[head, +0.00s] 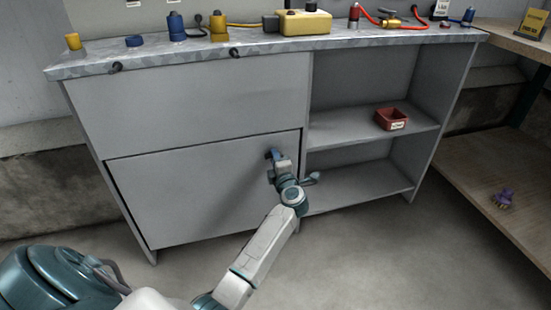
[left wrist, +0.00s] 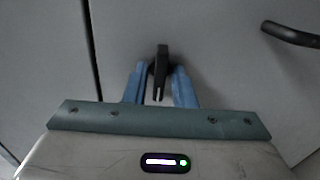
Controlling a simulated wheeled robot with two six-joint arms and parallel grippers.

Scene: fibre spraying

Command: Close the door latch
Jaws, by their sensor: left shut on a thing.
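The door (head: 190,195) is the grey lower-left panel of the cabinet. It looks flush, with a thin dark seam along its top and left edges. The black door latch (left wrist: 161,70) shows in the left wrist view, roughly parallel to the seam at left. My left gripper (head: 274,154) is at the door's upper right corner; its blue fingers (left wrist: 159,90) are on either side of the latch, and it is shut on it. In the head view the gripper hides the latch. My right gripper is in neither view.
A black handle (left wrist: 292,35) sticks out at the upper right of the left wrist view. Open shelves right of the door hold a red bin (head: 391,120). The worktop (head: 290,45) carries several fittings and a yellow box (head: 303,22). A wooden shelf unit (head: 490,165) stands at right.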

